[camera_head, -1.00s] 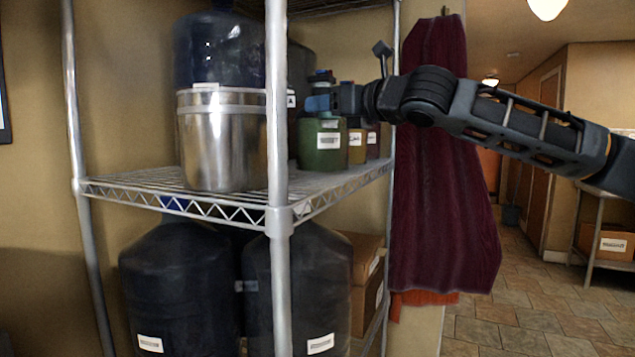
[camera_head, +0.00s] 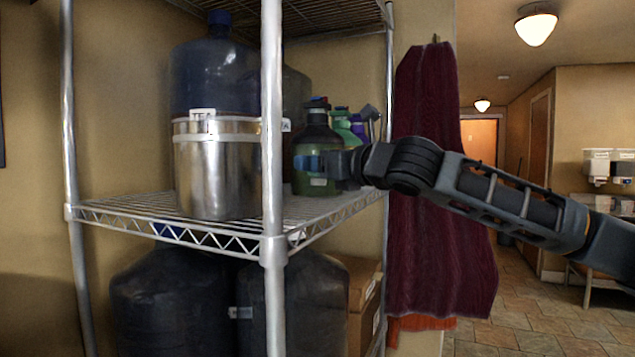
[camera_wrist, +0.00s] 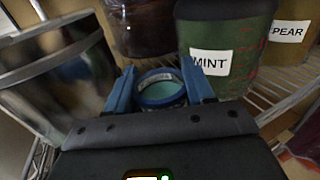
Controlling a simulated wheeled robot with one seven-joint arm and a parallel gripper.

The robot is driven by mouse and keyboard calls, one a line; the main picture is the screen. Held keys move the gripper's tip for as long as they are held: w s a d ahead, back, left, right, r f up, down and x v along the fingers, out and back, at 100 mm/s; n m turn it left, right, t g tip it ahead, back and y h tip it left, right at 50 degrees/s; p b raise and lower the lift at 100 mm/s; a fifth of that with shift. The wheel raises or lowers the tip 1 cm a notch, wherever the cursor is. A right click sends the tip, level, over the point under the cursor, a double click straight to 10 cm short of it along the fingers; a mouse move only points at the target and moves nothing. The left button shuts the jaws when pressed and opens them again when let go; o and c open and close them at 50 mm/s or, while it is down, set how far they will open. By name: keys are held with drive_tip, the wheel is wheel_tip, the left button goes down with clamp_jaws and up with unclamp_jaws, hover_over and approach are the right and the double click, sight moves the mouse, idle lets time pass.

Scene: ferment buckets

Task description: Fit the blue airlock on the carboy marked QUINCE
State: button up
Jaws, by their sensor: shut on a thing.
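My gripper (camera_wrist: 160,95) has its two blue fingers shut on a round blue piece with a teal inside, which looks like the blue airlock (camera_wrist: 160,88). In the head view my gripper (camera_head: 318,163) is over the middle shelf, in front of a green jug with a dark top (camera_head: 318,135); the airlock is hard to tell from the blue fingers there. In the wrist view, a dark green vessel marked MINT (camera_wrist: 240,65) stands just beyond the right finger, and one marked PEAR (camera_wrist: 292,50) is farther right. I can read no QUINCE label in either view.
A steel pot (camera_head: 215,170) stands left of my gripper, with a blue carboy (camera_head: 212,75) above it. The shelf's front post (camera_head: 272,120) is between them and my gripper. Large dark carboys (camera_head: 170,300) fill the lower shelf. A maroon cloth (camera_head: 435,210) hangs at right.

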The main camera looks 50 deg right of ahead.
sight(324, 183)
drive_tip(key=shift+f, duration=1.85)
drive_tip(key=shift+f, duration=0.3)
drive_tip(key=o, duration=1)
drive_tip(key=shift+r, duration=0.1)
drive_tip(key=shift+r+p, duration=0.1)
drive_tip(key=shift+p, duration=0.2)
drive_tip(key=s+b, duration=0.1)
drive_tip(key=s, duration=0.4)
drive_tip(key=s+b, duration=0.1)
drive_tip(key=s, duration=0.1)
drive_tip(key=shift+s+a+b, duration=0.25)
drive_tip(key=shift+s+b, duration=0.1)
drive_tip(key=shift+s, duration=0.05)
drive_tip(key=shift+s, duration=0.1)
